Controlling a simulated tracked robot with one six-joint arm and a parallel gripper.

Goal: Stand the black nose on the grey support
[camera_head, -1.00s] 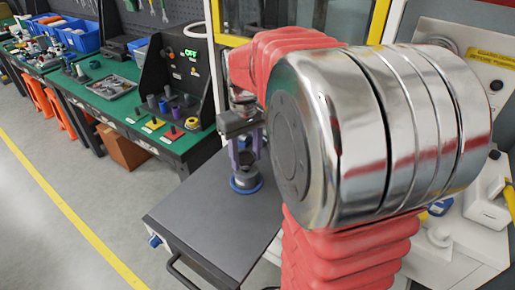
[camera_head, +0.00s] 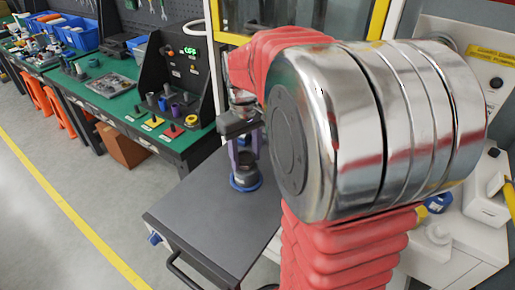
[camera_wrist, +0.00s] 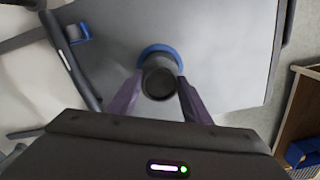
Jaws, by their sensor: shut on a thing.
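My gripper (camera_head: 247,160) has purple fingers pointing down over the dark cart top. In the wrist view the fingers (camera_wrist: 158,92) are shut on a dark round piece, which looks like the black nose (camera_wrist: 159,84). A grey cylindrical part with a blue ring (camera_wrist: 161,49) shows right behind it; this looks like the grey support. In the head view its blue ring (camera_head: 246,187) rests on the cart top, directly under the fingers. I cannot tell whether the nose touches the support or is just above it.
The dark cart top (camera_head: 200,215) is otherwise clear. A green workbench (camera_head: 120,95) with several coloured fixtures, a tray and blue bins stands at the left. A yellow-framed machine (camera_head: 300,20) is behind. My large red-sleeved arm hides much of the right.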

